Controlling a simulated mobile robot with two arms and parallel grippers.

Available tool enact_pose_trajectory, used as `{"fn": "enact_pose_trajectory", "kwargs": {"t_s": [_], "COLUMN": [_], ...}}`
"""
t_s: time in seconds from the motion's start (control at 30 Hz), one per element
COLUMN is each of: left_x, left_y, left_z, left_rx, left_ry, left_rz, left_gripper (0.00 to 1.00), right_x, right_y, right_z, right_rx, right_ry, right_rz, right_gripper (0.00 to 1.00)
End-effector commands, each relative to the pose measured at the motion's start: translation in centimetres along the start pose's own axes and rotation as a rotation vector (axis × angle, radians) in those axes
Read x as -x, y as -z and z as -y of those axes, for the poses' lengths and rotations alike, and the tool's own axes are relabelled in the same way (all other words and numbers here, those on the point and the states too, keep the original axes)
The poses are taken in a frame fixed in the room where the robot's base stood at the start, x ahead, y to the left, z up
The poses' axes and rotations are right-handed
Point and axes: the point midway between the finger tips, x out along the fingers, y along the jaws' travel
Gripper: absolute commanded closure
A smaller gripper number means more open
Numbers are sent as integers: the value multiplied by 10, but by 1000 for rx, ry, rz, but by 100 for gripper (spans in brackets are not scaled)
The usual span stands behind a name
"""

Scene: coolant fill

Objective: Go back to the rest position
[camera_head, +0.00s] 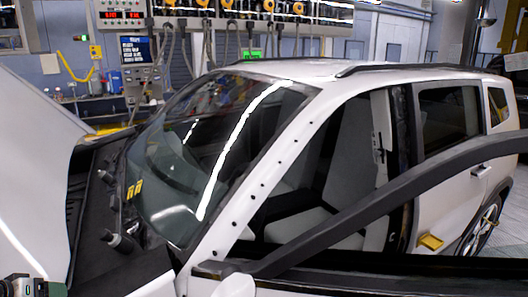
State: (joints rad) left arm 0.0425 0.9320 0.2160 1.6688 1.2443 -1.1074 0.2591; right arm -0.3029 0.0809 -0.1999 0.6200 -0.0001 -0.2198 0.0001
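A small grey and black mechanical part (18,287) shows at the bottom left corner, cut off by the picture edge. It looks like the end of my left arm, but no fingertips can be made out and nothing is seen held in it. My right gripper is not in view. A white car (300,68) fills most of the view. Its raised hood (40,150) stands at the left, and the dark cowl (110,225) below the windshield (205,140) is exposed. The engine bay is mostly hidden.
The front door's dark window frame (400,185) stands open across the lower right, close to me. A workbench (75,104) and a rack of hanging hoses (235,10) stand behind the car. Some floor (515,225) shows at far right.

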Motion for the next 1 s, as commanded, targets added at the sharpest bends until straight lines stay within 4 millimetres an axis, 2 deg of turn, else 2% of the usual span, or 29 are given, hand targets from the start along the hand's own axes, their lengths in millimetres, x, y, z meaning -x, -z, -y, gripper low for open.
{"fn": "enact_pose_trajectory", "kwargs": {"t_s": [0.03,0.17,0.27,0.37,0.43,0.5,0.6,0.7,0.8,1.0], "left_x": [-8,-26,-41,-56,-63,-63,-55,-44,-32,-6], "left_y": [-14,-51,-92,-146,-193,-238,-284,-314,-334,-359], "left_z": [-2,-8,-16,-30,-45,-62,-84,-101,-115,-136], "left_rx": [-17,-74,-137,-217,-291,-363,-439,-485,-512,-535], "left_ry": [6,30,52,76,94,112,139,164,188,234], "left_rz": [25,87,150,226,286,335,376,399,409,421], "left_gripper": [36,36,36,36,36,36,36,36,36,36], "right_x": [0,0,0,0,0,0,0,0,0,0], "right_y": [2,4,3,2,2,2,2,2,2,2], "right_z": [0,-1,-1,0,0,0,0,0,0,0], "right_rx": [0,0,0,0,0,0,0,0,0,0], "right_ry": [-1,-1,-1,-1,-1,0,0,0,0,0], "right_rz": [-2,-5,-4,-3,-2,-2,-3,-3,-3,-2], "right_gripper": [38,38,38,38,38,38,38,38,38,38]}}
